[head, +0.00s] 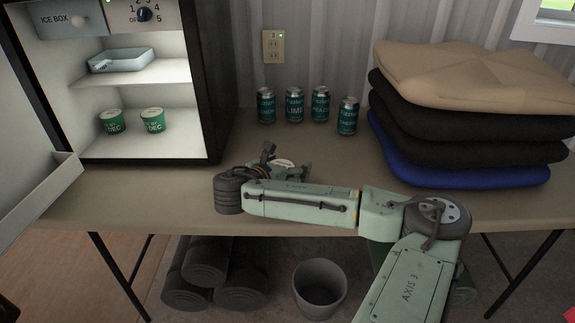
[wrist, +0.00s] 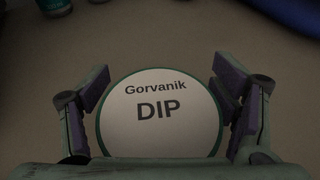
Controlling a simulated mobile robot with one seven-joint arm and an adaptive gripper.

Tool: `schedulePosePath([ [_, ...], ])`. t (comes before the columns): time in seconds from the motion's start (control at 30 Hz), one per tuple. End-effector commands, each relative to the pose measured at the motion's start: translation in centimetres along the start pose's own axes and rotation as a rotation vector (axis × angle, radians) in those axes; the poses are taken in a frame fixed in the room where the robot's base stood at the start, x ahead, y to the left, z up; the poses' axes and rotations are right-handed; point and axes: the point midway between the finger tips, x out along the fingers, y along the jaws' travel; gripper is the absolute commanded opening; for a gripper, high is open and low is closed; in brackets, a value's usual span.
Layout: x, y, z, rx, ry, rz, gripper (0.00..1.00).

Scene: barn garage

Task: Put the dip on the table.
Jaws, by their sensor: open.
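The dip (wrist: 160,125) is a round tub with a white lid, a green rim and the words "Gorvanik DIP". In the wrist view it lies between the two fingers of my gripper (wrist: 161,88), which are spread apart with small gaps at its sides. In the head view, part of its lid (head: 285,163) shows between the fingers, and my arm hides the rest. It appears to stand upright on the beige table (head: 190,190), in front of the cans. My gripper (head: 288,161) is low over the tabletop.
An open fridge (head: 135,95) at the left holds two green tubs (head: 152,120) and a blue-grey tray (head: 121,60). Several cans (head: 294,105) stand behind my gripper. Stacked cushions (head: 470,120) fill the right. A grey bin (head: 320,288) is under the table.

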Motion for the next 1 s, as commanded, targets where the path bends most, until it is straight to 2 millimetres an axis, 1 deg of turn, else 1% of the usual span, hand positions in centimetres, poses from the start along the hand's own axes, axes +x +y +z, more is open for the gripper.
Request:
schedulePosePath([
  [0.27,0.0,0.0,0.1,0.0,0.0,0.0,0.82],
  [0.33,-0.2,0.0,0.5,0.0,-0.001,0.0,0.82],
  [0.37,-0.3,0.1,0.4,0.0,0.0,0.001,0.82],
  [0.47,-1.6,0.1,0.2,0.0,0.0,0.004,0.82],
  [0.57,-3.7,0.2,0.1,0.0,0.0,0.006,0.82],
  [0.8,-9.7,0.1,0.2,-0.002,-0.003,0.006,0.82],
  [0.83,-9.9,0.2,0.6,-0.005,-0.006,0.006,0.82],
  [1.0,-11.2,0.3,0.6,-0.005,-0.005,0.009,0.82],
])
